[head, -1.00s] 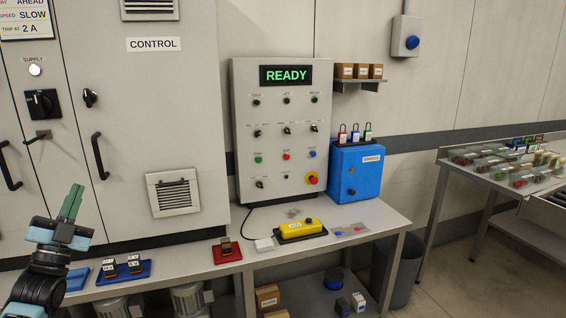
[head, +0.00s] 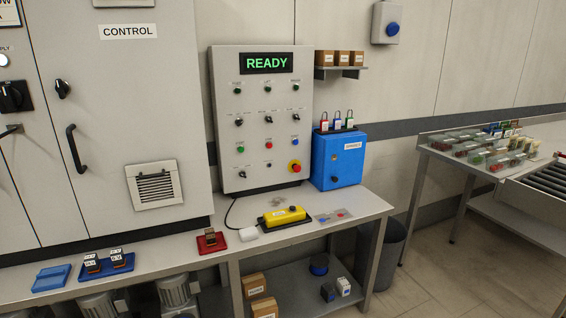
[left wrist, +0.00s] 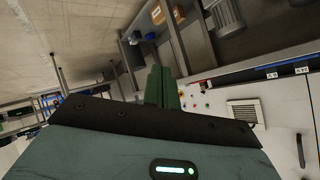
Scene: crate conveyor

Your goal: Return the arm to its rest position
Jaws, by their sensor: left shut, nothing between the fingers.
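My left gripper (left wrist: 162,88) shows in the left wrist view as a pair of green fingers pressed together, with nothing between them. It is held out in free air, with the workbench and cabinet lying beyond it and the picture turned on its side. Neither of my arms shows in the head view, and my right gripper is in no view. The control panel (head: 220,130) stands at the back of the bench (head: 375,205) with a green READY display (head: 266,63).
A grey cabinet (head: 110,130) stands at the left. On the bench are a yellow pendant (head: 284,216), a red tray (head: 205,245) and blue trays (head: 52,277). A blue box (head: 338,160) stands by the panel. A side table (head: 430,150) with clear packs is at the right.

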